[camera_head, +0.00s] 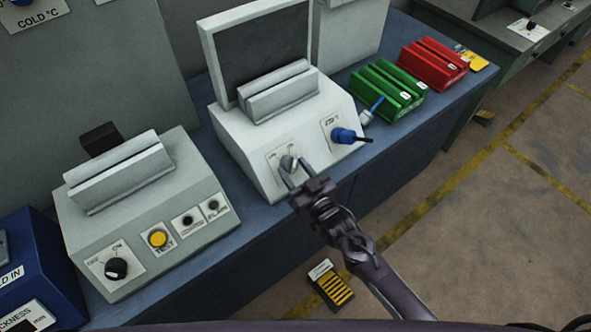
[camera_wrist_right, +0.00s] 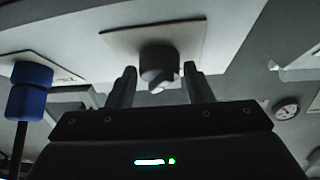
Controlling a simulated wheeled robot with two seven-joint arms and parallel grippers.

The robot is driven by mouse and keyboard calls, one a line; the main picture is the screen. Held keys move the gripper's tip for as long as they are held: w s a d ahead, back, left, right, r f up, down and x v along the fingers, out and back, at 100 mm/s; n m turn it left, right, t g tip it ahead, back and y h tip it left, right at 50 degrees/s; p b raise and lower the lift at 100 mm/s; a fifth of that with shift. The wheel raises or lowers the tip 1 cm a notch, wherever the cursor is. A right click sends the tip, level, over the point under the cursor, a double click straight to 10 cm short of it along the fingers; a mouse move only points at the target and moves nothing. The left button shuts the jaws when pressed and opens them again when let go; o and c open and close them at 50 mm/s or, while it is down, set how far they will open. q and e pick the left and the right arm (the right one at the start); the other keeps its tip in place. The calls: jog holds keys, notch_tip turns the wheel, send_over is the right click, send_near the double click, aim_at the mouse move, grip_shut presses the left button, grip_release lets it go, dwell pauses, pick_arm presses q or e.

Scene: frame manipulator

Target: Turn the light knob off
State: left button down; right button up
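A grey knob (camera_head: 288,162) sits on a pale label plate on the sloped front of the middle white machine (camera_head: 235,150). The label is too small to read. My right gripper (camera_head: 291,177) is at this knob, its two fingers apart. In the right wrist view the knob (camera_wrist_right: 158,64) shows dark and round, between and just beyond the fingertips (camera_wrist_right: 160,80), with a visible gap on each side. Contact cannot be seen. My left gripper is not in view.
A blue-handled switch (camera_head: 345,135) juts out right of the knob. Another console (camera_head: 140,220) with a black knob (camera_head: 116,268) and a yellow button (camera_head: 158,239) stands left. Green (camera_head: 387,90) and red (camera_head: 434,64) blocks lie at the right. The floor in front is mostly clear.

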jog(key=c, duration=0.6)
jog(key=shift+n, duration=0.3)
jog(key=n+g+y+b, duration=0.1)
jog(key=n, duration=0.1)
jog(key=n+g+y+b, duration=0.1)
jog(key=n, duration=0.1)
jog(key=n+g+y+b, duration=0.1)
jog(key=n, duration=0.2)
jog(key=shift+w+d+f+y+b, duration=0.15)
jog(key=shift+w+d+y+b, duration=0.15)
jog(key=shift+d+y+b, duration=0.1)
jog(key=n+g+b, duration=0.1)
jog(key=n, duration=0.1)
jog(key=n+g+y+b, duration=0.1)
jog(key=n+g, duration=0.1)
jog(key=n+g+b, duration=0.1)
jog(key=n+b, duration=0.1)
jog(key=n, duration=0.1)
jog(key=shift+w+d, duration=0.15)
jog(key=shift+w, duration=0.15)
jog(key=shift+w+r+n+g+b, duration=0.1)
jog(key=shift+r+n+g+b, duration=0.1)
jog(key=shift+n+g+b, duration=0.6)
jog(key=shift+r+n+g+b, duration=0.15)
jog(key=shift+n+g+b, duration=0.45)
jog(key=shift+n, duration=0.4)
jog(key=o, duration=1)
jog(key=shift+r, duration=0.1)
